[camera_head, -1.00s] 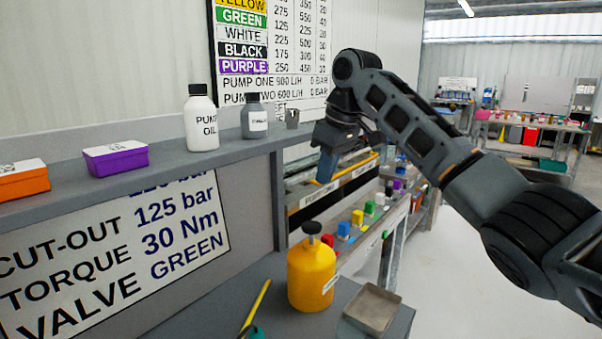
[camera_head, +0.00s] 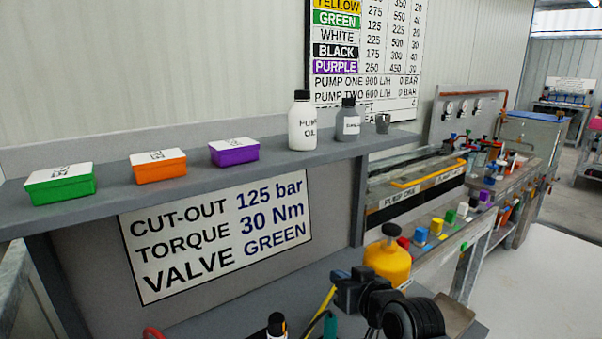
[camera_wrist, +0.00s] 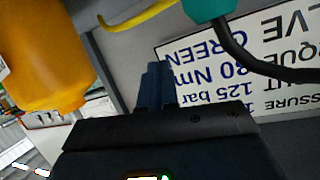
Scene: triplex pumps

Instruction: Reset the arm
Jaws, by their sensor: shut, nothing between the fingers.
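My arm (camera_head: 408,312) is folded low at the bottom centre of the head view, in front of the lower bench. My gripper (camera_wrist: 156,85) shows in the wrist view with its two blue-grey fingers together and nothing between them. I cannot make out its fingertips in the head view. In the wrist view the picture is turned over, and the fingers overlap the sign (camera_wrist: 262,50) that reads CUT-OUT 125 bar. A yellow jug (camera_wrist: 45,55) is at the left there, apart from the fingers. In the head view the jug (camera_head: 388,260) is partly hidden behind my arm.
The shelf holds green (camera_head: 60,184), orange (camera_head: 158,167) and purple (camera_head: 234,152) boxes, a pump oil bottle (camera_head: 302,125), a grey bottle (camera_head: 348,122) and a metal cup (camera_head: 383,124). A metal tray (camera_head: 456,318) is right of my arm. Open floor (camera_head: 545,285) lies at the right.

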